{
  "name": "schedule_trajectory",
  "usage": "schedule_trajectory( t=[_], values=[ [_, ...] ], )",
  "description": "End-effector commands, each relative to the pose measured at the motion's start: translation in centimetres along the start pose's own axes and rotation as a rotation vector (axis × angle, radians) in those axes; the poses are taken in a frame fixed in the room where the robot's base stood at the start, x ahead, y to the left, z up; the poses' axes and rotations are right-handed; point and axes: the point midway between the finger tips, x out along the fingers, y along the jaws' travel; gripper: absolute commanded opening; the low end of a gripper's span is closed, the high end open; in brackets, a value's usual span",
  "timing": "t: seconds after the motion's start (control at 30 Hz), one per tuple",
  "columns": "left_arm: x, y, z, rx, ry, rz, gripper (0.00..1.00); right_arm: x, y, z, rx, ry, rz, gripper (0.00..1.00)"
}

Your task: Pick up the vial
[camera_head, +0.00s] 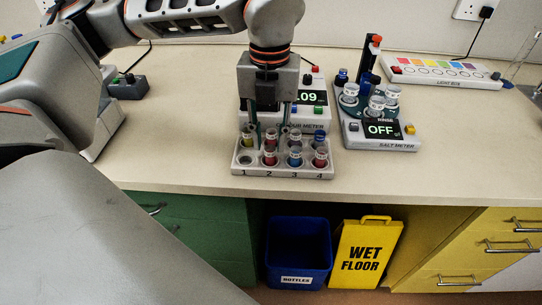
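A grey vial rack (285,172) with slots numbered 1 to 4 stands near the counter's front edge. It holds several capped vials in two rows. Front slot 1 looks empty. The front row has a red vial (270,158), a blue vial (295,159) and another red vial (320,159). A yellowish vial (248,139) is at the back left. My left gripper (270,128) points down over the left half of the rack's back row. Its fingers are apart, and I see nothing held between them. Which vial the task means is not clear. My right gripper is not in view.
A colour meter (312,116) stands right behind the rack, partly hidden by my gripper. A salt meter (385,143) with a vial carousel is to the right, and a light box (440,72) lies behind it. The counter's front right (470,150) is clear.

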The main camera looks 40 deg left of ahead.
Motion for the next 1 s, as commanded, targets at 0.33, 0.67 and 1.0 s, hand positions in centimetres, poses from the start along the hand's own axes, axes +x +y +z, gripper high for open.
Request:
schedule_trajectory(
  t=[0.33, 0.67, 1.0],
  values=[
    [3.3, -0.1, 0.0, -0.001, 0.001, 0.000, 0.25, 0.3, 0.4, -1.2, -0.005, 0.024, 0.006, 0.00],
    [3.3, -0.1, -0.1, 0.000, 0.002, 0.000, 0.02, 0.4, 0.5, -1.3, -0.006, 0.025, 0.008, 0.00],
    [3.0, -0.1, 0.0, 0.000, 0.001, 0.000, 0.02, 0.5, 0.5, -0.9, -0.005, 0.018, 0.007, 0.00]
  ],
)
